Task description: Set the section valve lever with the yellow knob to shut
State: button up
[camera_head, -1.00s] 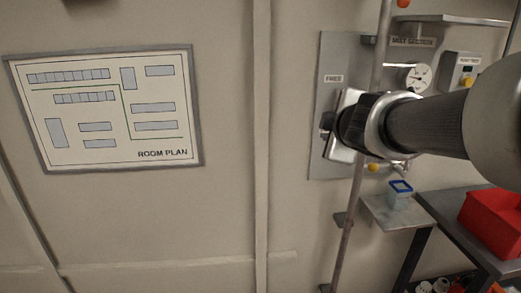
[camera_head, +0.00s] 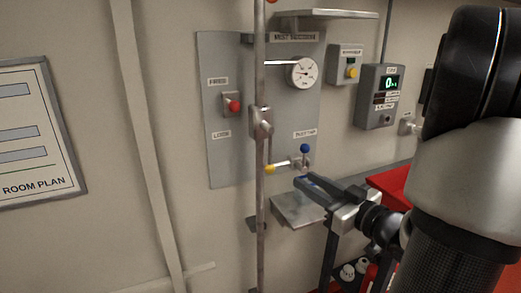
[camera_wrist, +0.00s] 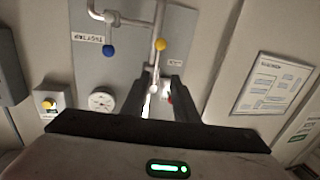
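The yellow knob (camera_head: 270,169) is at the left end of a short lever (camera_head: 281,165) on a small valve (camera_head: 298,164) low on the grey panel. The lever lies nearly level. A blue knob (camera_head: 304,148) stands up from the same fitting. In the wrist view, the yellow knob (camera_wrist: 160,44) is beyond the fingertips and the blue knob (camera_wrist: 108,49) is left of it. My gripper (camera_head: 304,179) is below and right of the valve, apart from the yellow knob. Its fingers (camera_wrist: 161,78) are parted, with nothing seen held between them.
A vertical pipe (camera_head: 261,210) runs in front of the panel (camera_head: 225,150), close to the yellow knob. A red-knobbed lever (camera_head: 234,105) and a gauge (camera_head: 302,73) are above. A small shelf (camera_head: 292,212) is below the valve; a red bin (camera_head: 390,182) is at right.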

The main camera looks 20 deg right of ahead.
aim_at(270, 164)
jog(key=x, duration=1.6)
jog(key=shift+w+d+r+b, duration=0.25)
jog(key=shift+w+r+b, duration=0.05)
jog(key=shift+w, duration=0.2)
grip_shut()
dwell(0.6)
